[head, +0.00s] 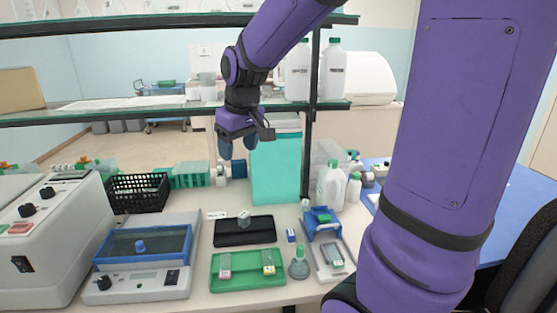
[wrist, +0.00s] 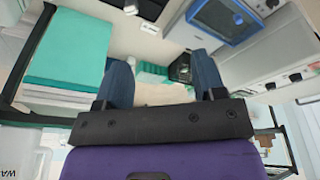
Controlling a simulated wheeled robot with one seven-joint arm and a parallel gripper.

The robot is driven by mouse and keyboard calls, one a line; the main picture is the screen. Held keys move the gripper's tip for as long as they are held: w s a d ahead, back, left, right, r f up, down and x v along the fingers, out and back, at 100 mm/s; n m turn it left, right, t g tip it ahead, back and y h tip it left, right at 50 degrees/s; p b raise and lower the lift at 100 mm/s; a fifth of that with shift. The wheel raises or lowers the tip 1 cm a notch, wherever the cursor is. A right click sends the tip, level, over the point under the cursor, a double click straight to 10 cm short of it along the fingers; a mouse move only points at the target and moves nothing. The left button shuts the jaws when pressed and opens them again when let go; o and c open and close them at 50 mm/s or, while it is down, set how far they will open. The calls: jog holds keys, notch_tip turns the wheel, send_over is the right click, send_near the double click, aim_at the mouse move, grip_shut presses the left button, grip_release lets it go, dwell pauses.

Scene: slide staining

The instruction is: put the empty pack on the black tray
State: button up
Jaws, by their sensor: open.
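The black tray (head: 232,239) lies on the bench in the middle of the head view. A small clear, greyish pack (head: 244,218) is at its back part and looks to be resting on it; it looks empty. Part of the black tray (wrist: 151,9) also shows at the top edge of the wrist view. My gripper (head: 238,145) is open and empty, well above and behind the tray, in front of the shelf. Its two blue fingers (wrist: 162,76) stand wide apart in the wrist view with nothing between them.
A green tray (head: 245,280) with two small packs stands in front of the black tray. A blue-framed device (head: 140,272) is at left, a black basket (head: 138,190) behind it. A teal box (head: 275,168) stands close to my gripper. Bottles (head: 330,185) stand at right.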

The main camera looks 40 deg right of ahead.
jog(key=s+a+r+t, duration=0.1)
jog(key=s+a+r, duration=0.1)
jog(key=s, duration=0.7)
jog(key=s+a+r+m+t, duration=0.1)
jog(key=s+a+r, duration=0.1)
jog(key=s, duration=0.8)
jog(key=shift+s+a+r, duration=0.15)
jog(key=shift+a+r, duration=0.1)
jog(key=shift+a, duration=0.4)
jog(key=shift+c, duration=0.4)
